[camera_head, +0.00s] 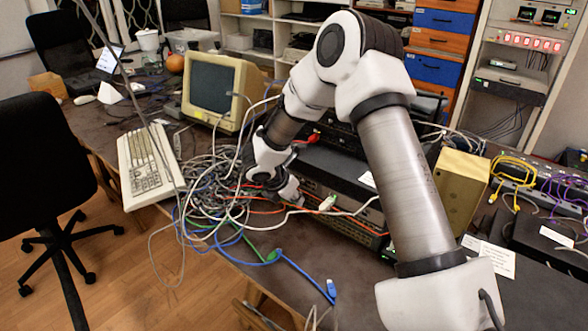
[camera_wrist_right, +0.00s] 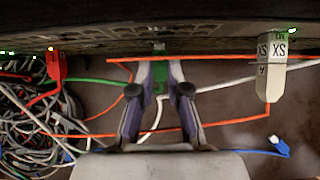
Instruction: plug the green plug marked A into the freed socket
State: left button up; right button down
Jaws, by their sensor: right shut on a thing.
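My right gripper (camera_wrist_right: 160,72) is shut on a green plug (camera_wrist_right: 160,82), which shows as a narrow green strip between the fingers in the right wrist view. A green cable (camera_wrist_right: 95,81) runs in from the left behind the fingers. The plug's front end points at the port row (camera_wrist_right: 100,42) of the dark device; I cannot tell whether it is inside a socket. Its marking is hidden. In the head view my right gripper (camera_head: 280,188) is low at the device's front, beside the tangled cables, and hides the plug. My left gripper is not in view.
A pale labelled plug (camera_wrist_right: 271,68) sits at the device to the right, and a red plug (camera_wrist_right: 56,64) to the left. Orange cables (camera_wrist_right: 215,124) cross near the fingers. A cable tangle (camera_head: 215,185) and a keyboard (camera_head: 150,165) lie left.

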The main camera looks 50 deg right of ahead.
jog(key=shift+d, duration=0.3)
jog(key=c, duration=1.1)
grip_release()
jog(key=v, duration=1.2)
